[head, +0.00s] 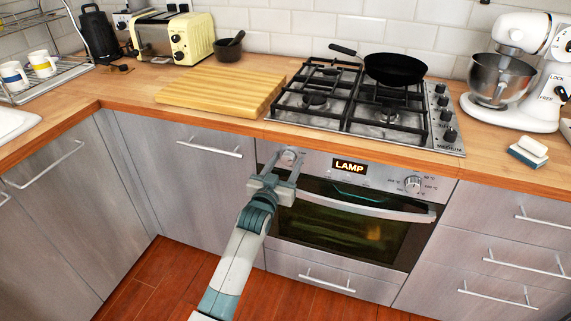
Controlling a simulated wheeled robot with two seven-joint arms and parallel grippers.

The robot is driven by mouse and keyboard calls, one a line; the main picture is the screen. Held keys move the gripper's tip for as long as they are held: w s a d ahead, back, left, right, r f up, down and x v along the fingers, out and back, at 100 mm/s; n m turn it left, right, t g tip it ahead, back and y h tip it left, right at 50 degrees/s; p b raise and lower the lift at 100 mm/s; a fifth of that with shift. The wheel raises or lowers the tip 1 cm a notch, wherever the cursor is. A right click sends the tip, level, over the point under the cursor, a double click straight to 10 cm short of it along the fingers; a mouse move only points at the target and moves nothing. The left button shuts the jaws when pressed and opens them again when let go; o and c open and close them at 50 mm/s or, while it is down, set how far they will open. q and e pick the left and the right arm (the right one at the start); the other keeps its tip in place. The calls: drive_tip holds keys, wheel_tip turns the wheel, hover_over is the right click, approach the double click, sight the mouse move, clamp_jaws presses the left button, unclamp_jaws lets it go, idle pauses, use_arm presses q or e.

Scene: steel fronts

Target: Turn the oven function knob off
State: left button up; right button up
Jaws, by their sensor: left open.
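The built-in oven (345,220) sits below the hob, with its interior glowing faintly. Its lit display (349,166) reads LAMP. The left knob (289,157) is on the steel panel to the left of the display. The right knob (413,184) is to the right of the display, with small markings around it. My left gripper (288,170) is open at the left knob, its fingers reaching up on either side of it; I cannot tell whether they touch it. My right gripper is not in view.
The oven door handle (370,208) runs across just below the panel, close to my left gripper. The wooden counter edge overhangs above. The hob (345,108) holds a black pan (395,69). The floor (150,280) in front of the drawers is clear.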

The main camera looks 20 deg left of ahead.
use_arm(q)
drive_tip(key=c, duration=1)
drive_tip(key=shift+c, duration=0.2)
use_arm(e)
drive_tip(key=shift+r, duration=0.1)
